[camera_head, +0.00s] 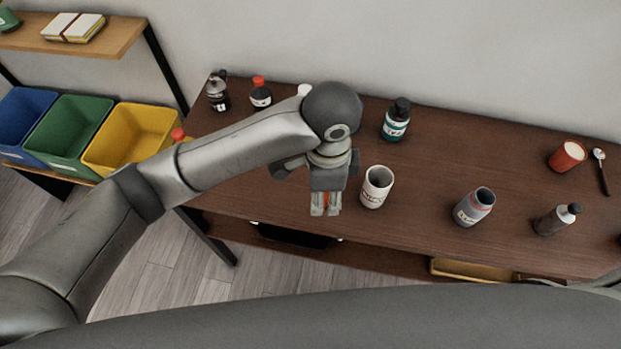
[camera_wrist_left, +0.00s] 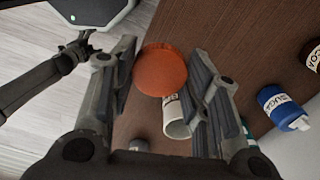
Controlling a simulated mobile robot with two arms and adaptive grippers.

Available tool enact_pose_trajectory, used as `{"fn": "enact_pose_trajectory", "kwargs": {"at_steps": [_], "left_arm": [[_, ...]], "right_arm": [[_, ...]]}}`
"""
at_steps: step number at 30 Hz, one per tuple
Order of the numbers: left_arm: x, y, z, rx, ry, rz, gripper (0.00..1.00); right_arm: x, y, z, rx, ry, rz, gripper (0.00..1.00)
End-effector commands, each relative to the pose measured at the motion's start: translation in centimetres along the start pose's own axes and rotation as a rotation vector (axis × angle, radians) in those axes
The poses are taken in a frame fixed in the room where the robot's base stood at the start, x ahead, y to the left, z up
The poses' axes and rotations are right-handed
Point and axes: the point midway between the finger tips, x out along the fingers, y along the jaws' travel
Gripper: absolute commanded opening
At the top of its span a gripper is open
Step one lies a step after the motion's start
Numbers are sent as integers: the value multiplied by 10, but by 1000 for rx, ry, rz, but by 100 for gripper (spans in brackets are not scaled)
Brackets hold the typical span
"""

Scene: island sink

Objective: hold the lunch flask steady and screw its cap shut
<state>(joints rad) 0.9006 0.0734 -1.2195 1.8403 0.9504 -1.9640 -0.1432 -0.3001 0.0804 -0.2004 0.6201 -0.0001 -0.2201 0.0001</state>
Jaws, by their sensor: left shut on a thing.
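My left gripper (camera_head: 326,207) is shut on an orange-red cap (camera_wrist_left: 160,70), held between its fingers above the table's front edge. In the head view only a sliver of orange shows between the fingers. A grey, labelled flask (camera_head: 475,207) stands open, without a cap, on the table to the right of the gripper. A white, labelled cup-like container (camera_head: 376,187) stands open just right of the gripper; a white container (camera_wrist_left: 177,128) also shows beside the cap in the left wrist view. I cannot tell for certain which is the lunch flask.
On the brown table (camera_head: 430,170) stand a teal bottle (camera_head: 396,122), a dark bottle (camera_head: 555,220), a red cup (camera_head: 567,157) and a spoon (camera_head: 601,170). A red-capped jar (camera_head: 261,94) and a dark bottle (camera_head: 217,92) stand at the back left. Coloured bins (camera_head: 130,137) are left.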

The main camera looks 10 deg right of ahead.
Motion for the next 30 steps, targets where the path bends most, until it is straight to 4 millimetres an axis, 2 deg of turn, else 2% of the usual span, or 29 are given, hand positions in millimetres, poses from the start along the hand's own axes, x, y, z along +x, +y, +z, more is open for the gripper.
{"fn": "enact_pose_trajectory", "kwargs": {"at_steps": [4, 15, 19, 23, 30], "left_arm": [[-4, 7, -4, 1, -1, 0, 34], [-4, 8, -5, 0, -1, 1, 34], [-4, 5, 3, -35, -4, 0, 34], [-4, -4, 31, -186, -10, -3, 34], [-17, -18, 124, -719, -19, -9, 34]], "right_arm": [[1, 0, 0, 0, 0, 0, 71], [1, 0, 0, 0, 0, 0, 71], [1, 0, 0, 1, 0, 0, 71], [1, -1, 0, 1, 0, -1, 71], [1, -1, 0, 1, 0, -1, 71]]}}
